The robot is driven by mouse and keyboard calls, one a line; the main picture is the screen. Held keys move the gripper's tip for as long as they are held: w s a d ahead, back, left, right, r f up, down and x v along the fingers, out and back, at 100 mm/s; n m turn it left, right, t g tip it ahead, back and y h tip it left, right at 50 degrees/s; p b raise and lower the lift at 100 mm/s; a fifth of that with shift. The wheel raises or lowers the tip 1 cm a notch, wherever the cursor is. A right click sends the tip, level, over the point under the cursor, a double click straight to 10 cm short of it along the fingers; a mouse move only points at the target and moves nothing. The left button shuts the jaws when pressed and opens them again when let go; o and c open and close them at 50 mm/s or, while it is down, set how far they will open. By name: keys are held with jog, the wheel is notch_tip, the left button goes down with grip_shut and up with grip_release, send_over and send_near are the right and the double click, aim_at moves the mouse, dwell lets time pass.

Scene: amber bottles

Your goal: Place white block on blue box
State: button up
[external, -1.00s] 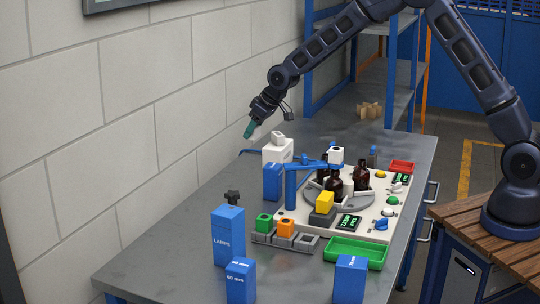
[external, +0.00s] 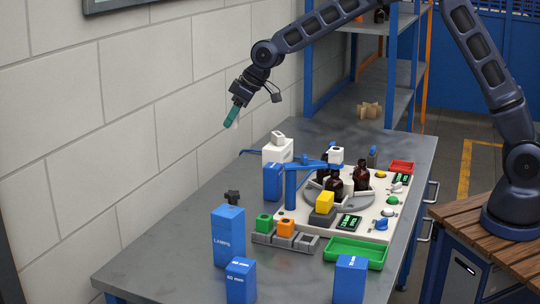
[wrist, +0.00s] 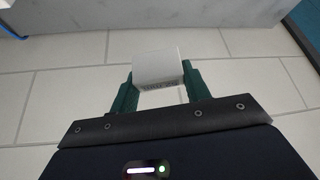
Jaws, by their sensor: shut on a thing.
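My gripper (external: 232,118) hangs in the air by the wall, left of and above the table's far left part. In the wrist view my gripper (wrist: 157,85) is shut on a white block (wrist: 160,66) with small dark print along its lower edge. In the external view the block is mostly hidden by the fingers. Several blue boxes stand on the table: a tall one marked LAMPS (external: 228,238), a smaller one (external: 240,281) in front of it, one at the front right (external: 350,280), and one by the white box (external: 273,182).
A white box (external: 277,152) stands at the back left. A blue swing arm (external: 291,190) rises beside a white board (external: 380,210) with dark bottles (external: 361,176). A green tray (external: 356,251) and grey holders with coloured blocks lie in front. The table's left side is fairly clear.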

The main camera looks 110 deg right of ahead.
jog(key=w+a+r+n+y, duration=0.1)
jog(key=w+a+r+n, duration=0.2)
jog(key=a, duration=0.5)
jog(key=w+a+r+y, duration=0.1)
jog(key=w+a+r, duration=0.2)
jog(key=w+a, duration=0.35)
notch_tip(320, 180, up, 3)
jog(key=n+y, duration=0.1)
jog(key=n, duration=0.2)
send_over(220, 212)
jog(key=s, duration=0.2)
jog(key=shift+t, duration=0.4)
notch_tip(220, 212, down, 19)
jog(key=shift+f, duration=0.15)
jog(key=o, duration=1)
